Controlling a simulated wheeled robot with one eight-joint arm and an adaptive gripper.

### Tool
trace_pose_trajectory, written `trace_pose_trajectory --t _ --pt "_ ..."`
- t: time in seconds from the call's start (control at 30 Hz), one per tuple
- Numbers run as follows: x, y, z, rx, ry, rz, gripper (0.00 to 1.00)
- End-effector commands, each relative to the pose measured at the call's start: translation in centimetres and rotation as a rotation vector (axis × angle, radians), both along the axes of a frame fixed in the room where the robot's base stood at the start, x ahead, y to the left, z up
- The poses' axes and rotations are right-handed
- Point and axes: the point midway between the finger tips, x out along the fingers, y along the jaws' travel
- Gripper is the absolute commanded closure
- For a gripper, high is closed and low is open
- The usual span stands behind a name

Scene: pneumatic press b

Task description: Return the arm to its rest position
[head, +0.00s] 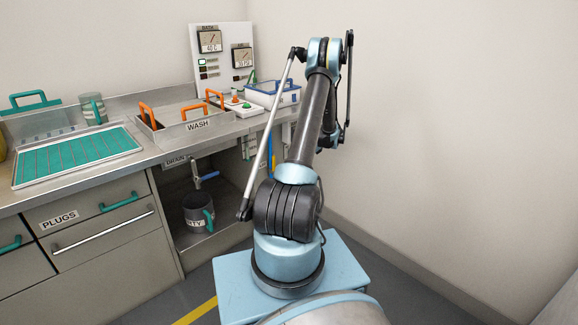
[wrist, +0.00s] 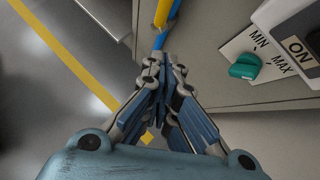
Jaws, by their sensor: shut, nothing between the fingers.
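My arm (head: 310,120) stands up from its light-blue base in the head view, bent at the top with its far part folded down behind. My gripper is hidden behind the arm in the head view. In the wrist view my gripper (wrist: 162,85) has its fingers together and empty. Its tips point toward a yellow and blue pipe (wrist: 165,20), and I cannot tell whether they touch it.
A steel counter (head: 160,150) with a WASH basin (head: 198,127) and a teal-ribbed tray (head: 78,155) runs along the left. A grey mug (head: 198,213) stands in the open bay below. A green MIN/MAX knob (wrist: 245,66) is right of my gripper. The right wall is bare.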

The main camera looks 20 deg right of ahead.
Motion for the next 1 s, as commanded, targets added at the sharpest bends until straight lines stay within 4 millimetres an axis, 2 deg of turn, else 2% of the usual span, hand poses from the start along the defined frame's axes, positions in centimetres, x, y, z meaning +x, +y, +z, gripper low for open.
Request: trace_pose_trajectory --t 0.1,0.3,0.57,0.67,1.0 --pt "-0.7 -1.0 1.4 0.0 -0.001 0.001 1.0" --pt "-1.3 -1.9 2.6 0.0 0.001 0.002 1.0" --pt "-1.5 -1.7 3.4 -0.008 -0.004 0.013 1.0" --pt "-1.7 -0.7 4.7 -0.031 -0.013 0.042 1.0" --pt "-4.0 5.2 12.4 -0.175 -0.075 0.232 1.0"
